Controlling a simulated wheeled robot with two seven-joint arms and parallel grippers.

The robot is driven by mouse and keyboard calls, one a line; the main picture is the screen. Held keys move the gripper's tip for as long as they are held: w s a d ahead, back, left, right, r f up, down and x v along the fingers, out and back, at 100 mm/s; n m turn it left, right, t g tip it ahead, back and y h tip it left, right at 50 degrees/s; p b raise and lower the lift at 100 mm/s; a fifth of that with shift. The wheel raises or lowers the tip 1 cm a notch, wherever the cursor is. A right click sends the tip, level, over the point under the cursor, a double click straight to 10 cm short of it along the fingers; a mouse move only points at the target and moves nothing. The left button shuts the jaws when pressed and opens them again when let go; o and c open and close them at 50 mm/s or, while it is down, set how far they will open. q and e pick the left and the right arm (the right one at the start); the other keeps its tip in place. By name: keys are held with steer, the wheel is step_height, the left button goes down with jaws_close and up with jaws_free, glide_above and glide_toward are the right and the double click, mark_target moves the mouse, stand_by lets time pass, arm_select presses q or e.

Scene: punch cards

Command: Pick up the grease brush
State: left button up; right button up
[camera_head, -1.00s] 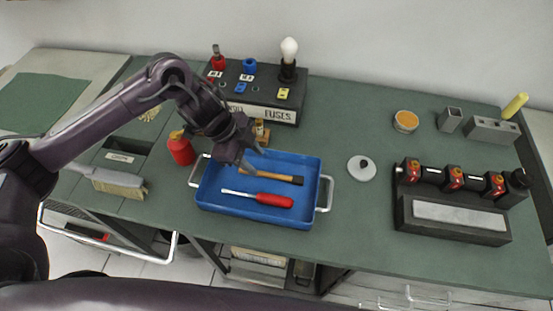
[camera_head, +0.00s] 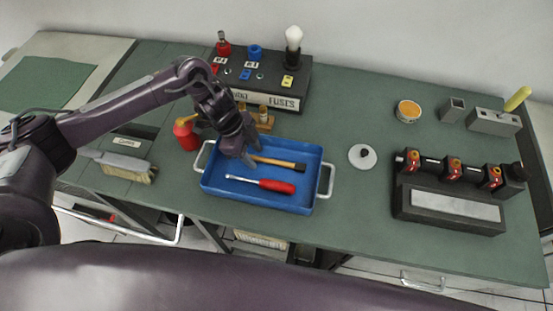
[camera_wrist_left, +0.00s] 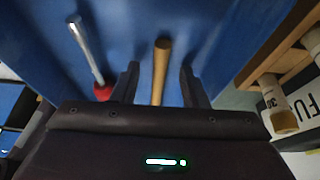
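The grease brush appears to be the wooden-handled tool with a dark end (camera_head: 285,164) lying in the blue tray (camera_head: 225,193). In the left wrist view its light wooden handle (camera_wrist_left: 161,70) lies between my spread fingers. My left gripper (camera_head: 248,160) is open, over the upper left part of the tray. It also shows open in the left wrist view (camera_wrist_left: 158,85), and I cannot tell whether it touches the handle. My right gripper is not in view.
A red-handled screwdriver (camera_head: 275,186) lies beside the handle in the tray. A red can (camera_head: 186,137) and a fuse box (camera_head: 275,98) stand close to my left arm. A bench brush (camera_head: 128,171) lies left.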

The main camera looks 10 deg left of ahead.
arm_select(q)
jaws_close()
steer(key=shift+r, duration=0.1)
stand_by(0.3)
